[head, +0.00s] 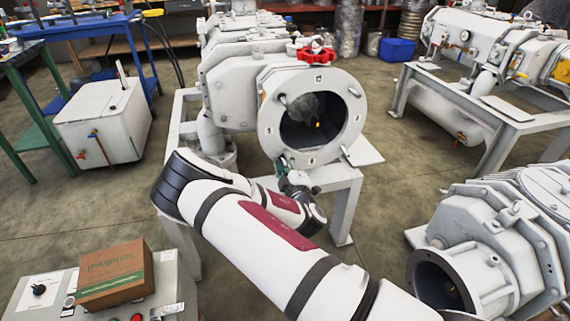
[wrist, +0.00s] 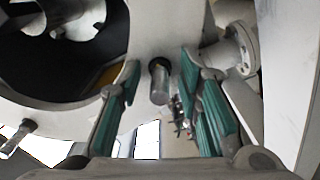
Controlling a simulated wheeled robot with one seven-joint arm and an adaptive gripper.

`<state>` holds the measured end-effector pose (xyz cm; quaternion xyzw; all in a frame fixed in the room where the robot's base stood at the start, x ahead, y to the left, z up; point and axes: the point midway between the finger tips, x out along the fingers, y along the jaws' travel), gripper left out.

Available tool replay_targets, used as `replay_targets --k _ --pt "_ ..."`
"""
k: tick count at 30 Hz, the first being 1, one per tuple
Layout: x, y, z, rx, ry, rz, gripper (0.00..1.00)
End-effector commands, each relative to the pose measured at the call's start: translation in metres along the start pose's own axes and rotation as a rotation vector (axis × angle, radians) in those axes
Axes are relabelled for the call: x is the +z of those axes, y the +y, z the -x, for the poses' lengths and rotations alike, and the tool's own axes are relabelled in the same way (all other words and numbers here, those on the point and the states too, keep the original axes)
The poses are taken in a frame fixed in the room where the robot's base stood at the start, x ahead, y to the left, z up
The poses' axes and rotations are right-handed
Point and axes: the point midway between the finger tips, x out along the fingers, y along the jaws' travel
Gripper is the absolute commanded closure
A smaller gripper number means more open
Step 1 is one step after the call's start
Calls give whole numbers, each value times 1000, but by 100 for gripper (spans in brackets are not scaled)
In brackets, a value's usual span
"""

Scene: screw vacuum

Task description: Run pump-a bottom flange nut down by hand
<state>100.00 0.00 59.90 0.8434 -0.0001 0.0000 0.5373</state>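Pump-a's round pale flange (head: 270,128) faces me in the head view, with an open dark bore and studs around its ring. My gripper (head: 285,170) is at the flange's lower left edge. In the wrist view, my gripper (wrist: 160,92) is open, its teal-padded fingers apart. A short metal stud (wrist: 158,85) stands out from the flange face between them, with a gap visible on each side. I cannot make out a separate nut on it. Another stud (wrist: 18,138) shows at the left of the wrist view. My arm hides part of the area below the flange.
A red handwheel (head: 315,52) sits on top of the pump. The pump rests on a pale stand (head: 345,205). Another pump (head: 490,245) stands at the right. A cardboard box (head: 115,275) lies on a control panel at the lower left. Open floor lies right of the stand.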

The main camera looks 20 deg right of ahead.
Motion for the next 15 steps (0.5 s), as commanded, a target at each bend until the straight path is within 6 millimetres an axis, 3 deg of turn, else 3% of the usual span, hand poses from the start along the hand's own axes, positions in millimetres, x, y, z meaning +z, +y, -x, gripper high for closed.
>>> replay_targets --k 1,3,15 --pt "0 0 0 0 0 0 85" --pt "0 0 0 0 0 0 100" --pt "0 0 0 0 -1 -37 100"
